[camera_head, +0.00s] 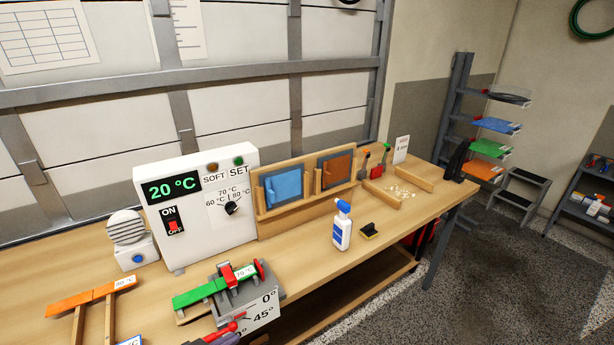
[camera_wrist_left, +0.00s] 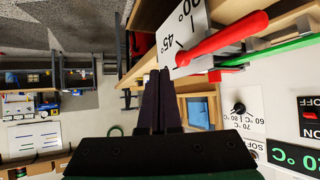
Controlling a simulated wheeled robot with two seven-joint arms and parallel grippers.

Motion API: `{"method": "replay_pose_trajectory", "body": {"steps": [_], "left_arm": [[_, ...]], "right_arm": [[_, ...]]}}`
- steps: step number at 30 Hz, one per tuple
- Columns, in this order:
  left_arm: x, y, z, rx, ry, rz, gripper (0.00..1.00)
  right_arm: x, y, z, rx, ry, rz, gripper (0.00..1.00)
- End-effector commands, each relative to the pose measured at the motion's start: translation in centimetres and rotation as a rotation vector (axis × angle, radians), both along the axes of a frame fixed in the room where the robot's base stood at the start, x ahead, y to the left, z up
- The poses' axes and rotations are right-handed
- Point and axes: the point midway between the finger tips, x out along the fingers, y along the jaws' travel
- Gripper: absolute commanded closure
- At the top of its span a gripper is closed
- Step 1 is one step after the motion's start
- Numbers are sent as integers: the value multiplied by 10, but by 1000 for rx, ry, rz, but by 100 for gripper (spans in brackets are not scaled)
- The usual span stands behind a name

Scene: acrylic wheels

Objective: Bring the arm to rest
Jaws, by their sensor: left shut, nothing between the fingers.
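My left gripper (camera_head: 213,340) shows only as dark fingertips at the bottom edge of the head view, just in front of the bending jig. In the left wrist view the two dark fingers (camera_wrist_left: 160,85) are pressed together with nothing between them. A red lever handle (camera_wrist_left: 222,40) of the jig lies just beyond the fingertips there; I cannot tell whether they touch. The grey jig (camera_head: 262,308) is marked 0° and 45° and carries a green strip (camera_head: 200,292) with a red clamp. My right gripper is not in view.
A white heater box (camera_head: 195,240) reading 20 °C stands behind the jig. A shelf rack (camera_head: 490,148) stands beyond.

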Motion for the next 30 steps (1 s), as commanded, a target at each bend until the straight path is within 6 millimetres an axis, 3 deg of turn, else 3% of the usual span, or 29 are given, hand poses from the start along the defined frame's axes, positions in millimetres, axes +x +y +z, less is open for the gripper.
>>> {"method": "replay_pose_trajectory", "body": {"steps": [8,16,21,26,30], "left_arm": [[-45,33,-8,173,295,240,100],[-119,54,-11,220,619,351,100],[-108,53,-90,239,644,338,100],[-110,52,-167,246,673,330,100],[-126,53,-253,256,703,323,100]], "right_arm": [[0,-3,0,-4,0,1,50],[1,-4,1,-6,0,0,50],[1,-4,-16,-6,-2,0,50],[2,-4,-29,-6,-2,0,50],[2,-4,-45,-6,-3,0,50]]}}
